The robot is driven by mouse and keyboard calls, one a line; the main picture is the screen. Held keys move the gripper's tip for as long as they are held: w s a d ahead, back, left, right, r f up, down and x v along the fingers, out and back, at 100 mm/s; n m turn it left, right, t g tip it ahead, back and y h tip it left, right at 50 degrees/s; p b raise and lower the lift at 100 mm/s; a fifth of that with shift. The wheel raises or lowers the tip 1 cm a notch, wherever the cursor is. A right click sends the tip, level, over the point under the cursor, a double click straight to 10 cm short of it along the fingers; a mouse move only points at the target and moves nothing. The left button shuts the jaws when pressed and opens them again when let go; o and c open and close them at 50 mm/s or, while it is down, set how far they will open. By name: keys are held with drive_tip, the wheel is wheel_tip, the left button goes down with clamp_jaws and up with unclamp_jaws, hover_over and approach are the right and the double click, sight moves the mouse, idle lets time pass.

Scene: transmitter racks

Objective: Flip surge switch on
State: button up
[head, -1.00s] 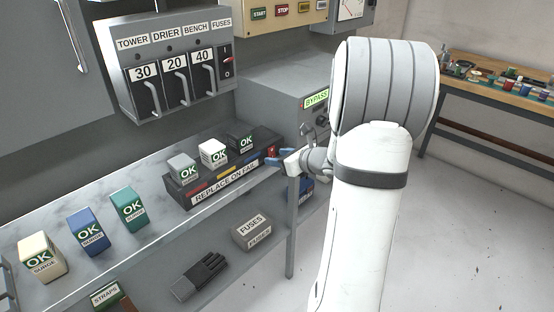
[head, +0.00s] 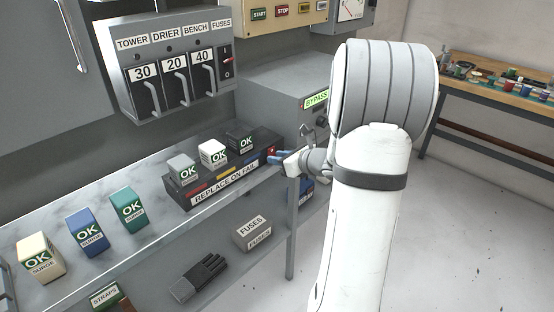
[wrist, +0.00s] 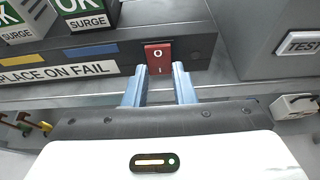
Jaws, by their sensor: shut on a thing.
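The red rocker switch (wrist: 158,58), marked O and I, sits on the front right end of a dark box (wrist: 203,40) labelled "REPLACE ON FAIL". In the head view the switch (head: 271,152) shows small at the box's right end. My gripper (wrist: 159,71) has its blue fingers on either side of the switch's lower part and is shut on it. In the head view my gripper (head: 278,158) reaches the box from the right. Which side of the rocker is pressed in, I cannot tell.
Three "OK SURGE" blocks stand on the box, including a white one (head: 213,153). More stand on the shelf (head: 165,215) at left. A grey cabinet (head: 290,90) marked BYPASS stands behind my gripper. A fuse panel (head: 175,70) hangs above.

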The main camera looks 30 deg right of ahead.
drive_tip(key=f+t+y+b, duration=0.1)
drive_tip(key=t+b, duration=0.1)
drive_tip(key=b, duration=0.5)
drive_tip(key=shift+t, duration=0.3)
drive_tip(key=shift+r, duration=0.1)
drive_tip(key=o, duration=1)
